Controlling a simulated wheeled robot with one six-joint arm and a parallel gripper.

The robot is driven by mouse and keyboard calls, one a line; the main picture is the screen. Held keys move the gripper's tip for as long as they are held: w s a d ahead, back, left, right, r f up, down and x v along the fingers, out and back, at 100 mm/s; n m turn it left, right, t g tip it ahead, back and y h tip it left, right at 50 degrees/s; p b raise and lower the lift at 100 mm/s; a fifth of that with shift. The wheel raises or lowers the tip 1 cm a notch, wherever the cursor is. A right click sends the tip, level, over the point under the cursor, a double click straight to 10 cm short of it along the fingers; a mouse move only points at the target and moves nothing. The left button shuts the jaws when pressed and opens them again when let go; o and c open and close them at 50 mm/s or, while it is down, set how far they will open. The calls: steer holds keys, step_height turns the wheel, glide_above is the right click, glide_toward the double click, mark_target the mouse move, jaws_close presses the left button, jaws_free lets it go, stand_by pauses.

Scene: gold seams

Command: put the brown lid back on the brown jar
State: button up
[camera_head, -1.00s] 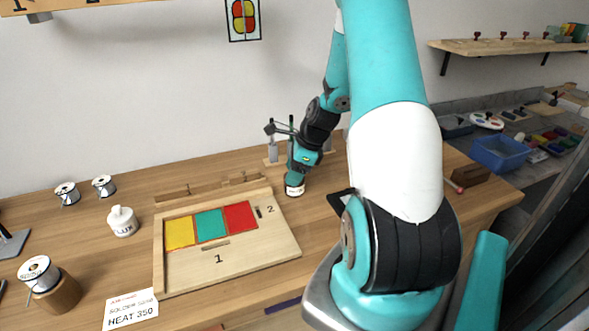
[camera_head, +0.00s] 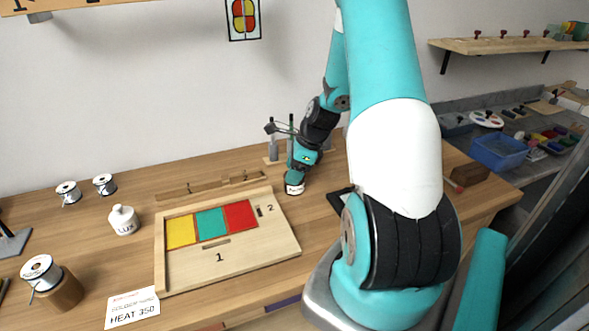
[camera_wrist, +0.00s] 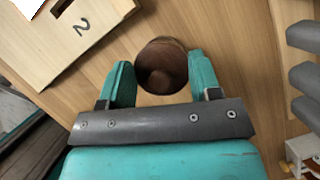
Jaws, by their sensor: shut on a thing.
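In the wrist view my gripper (camera_wrist: 162,72) has its two teal fingers on either side of a round brown thing, taken to be the brown lid (camera_wrist: 160,66). Its sides meet the fingers, and a rounded spot shows inside its darker middle. In the head view my gripper (camera_head: 294,184) points down at the tabletop, just right of the wooden board. A pale band with dark marks shows at its lower end. I cannot make out the brown jar separately from the lid; it may be hidden under the gripper.
The wooden board (camera_head: 230,262) with yellow, teal and red panels lies close on the left. A stand with grey posts (camera_head: 272,152) is just behind my gripper. A white LUX jar (camera_head: 123,220) and spools (camera_head: 68,193) are farther left. A dark flat thing (camera_head: 338,200) lies right.

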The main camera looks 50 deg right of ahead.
steer(key=o, duration=1.2)
steer(key=shift+f, duration=0.1)
steer(key=shift+r+p, duration=3.55)
steer(key=shift+p, duration=0.05)
steer(key=w+a+r+n+g, duration=0.1)
steer(key=a+r+n, duration=0.35)
steer(key=a, duration=0.25)
steer(key=a+r+n+y, duration=0.1)
steer(key=a+r+n, duration=0.3)
steer(key=a+n, duration=0.3)
steer(key=w+a+r+n+g, duration=0.1)
steer(key=a+r+n, duration=0.4)
steer(key=a, duration=0.3)
steer(key=s+a+r+n, duration=0.2)
steer(key=s+a+n, duration=0.3)
steer(key=n, duration=0.1)
steer(key=s+a+r+n+g, duration=0.1)
steer(key=s+a+r+n, duration=0.2)
steer(key=s+a+n, duration=0.2)
steer(key=s+a+r+n, duration=0.3)
steer(key=s+a+n, duration=0.3)
steer(key=s+n, duration=0.1)
steer(key=shift+s+n+g, duration=0.1)
steer(key=shift+n+g, duration=0.3)
steer(key=shift+n, duration=0.25)
